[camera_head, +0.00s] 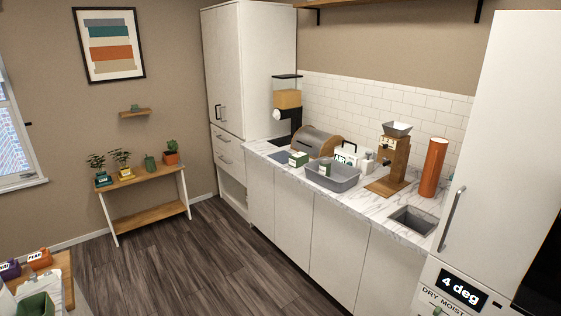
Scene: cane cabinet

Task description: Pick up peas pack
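No pack with a readable peas label shows in the head view. A small green and white box (299,159) sits on the marble counter left of a grey bin (342,183). A green and white item (325,169) stands in the bin. Their labels are too small to read, so I cannot tell whether either is the peas pack. Neither of my grippers is in view.
The counter (378,199) also holds a bread box (319,141), a wooden grinder (393,155), an orange cylinder (433,167) and a sink (412,221). A plant bench (148,188) stands at the left wall. A table with labelled items fills the lower left corner. The dark floor between is clear.

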